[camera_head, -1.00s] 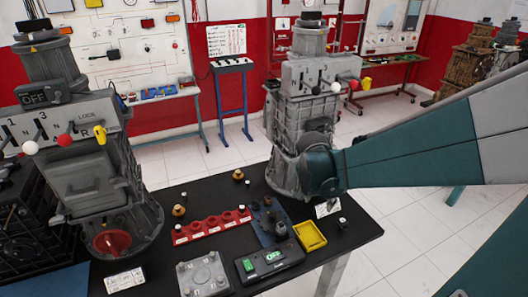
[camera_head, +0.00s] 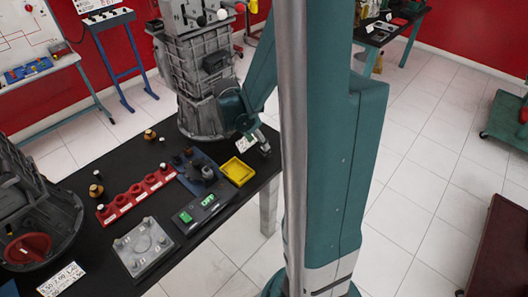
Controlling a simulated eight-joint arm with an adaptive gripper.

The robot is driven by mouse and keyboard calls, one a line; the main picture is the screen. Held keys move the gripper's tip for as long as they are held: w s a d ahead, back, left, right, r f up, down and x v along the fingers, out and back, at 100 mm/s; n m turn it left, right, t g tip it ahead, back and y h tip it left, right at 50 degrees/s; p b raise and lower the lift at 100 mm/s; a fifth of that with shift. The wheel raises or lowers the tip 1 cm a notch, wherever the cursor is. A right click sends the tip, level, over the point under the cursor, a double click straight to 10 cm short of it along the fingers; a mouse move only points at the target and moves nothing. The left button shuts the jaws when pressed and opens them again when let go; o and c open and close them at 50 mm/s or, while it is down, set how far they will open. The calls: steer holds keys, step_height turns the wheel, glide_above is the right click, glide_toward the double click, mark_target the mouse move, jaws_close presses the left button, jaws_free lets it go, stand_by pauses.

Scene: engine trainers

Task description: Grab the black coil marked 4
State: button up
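The labels are too small to read, so I cannot tell which piece is the black coil marked 4. Other small dark-topped pieces stand loose behind and left of the rack, one with a brass-coloured base (camera_head: 96,190) and another at the back (camera_head: 150,134). My gripper appears as a small grey end (camera_head: 263,144) below the teal wrist, by the table's back right edge and beside a white card. It is right of the rack and apart from it. Its fingers are too small to read.
A blue tray with dark parts (camera_head: 190,184), a yellow tray (camera_head: 238,171), a black box with a green switch (camera_head: 205,207) and a grey plate (camera_head: 143,247) crowd the table. Large grey housings stand behind (camera_head: 203,95) and at left (camera_head: 40,213).

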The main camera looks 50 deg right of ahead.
steer(key=shift+f, duration=0.1)
steer(key=shift+b+x, duration=0.35)
steer(key=shift+x, duration=0.85)
steer(key=shift+b+x, duration=0.85)
steer(key=shift+x, duration=1.75)
steer(key=shift+a, duration=0.1)
steer(key=c, duration=0.8)
steer(key=shift+r+p, duration=1.35)
steer(key=shift+r, duration=3.65)
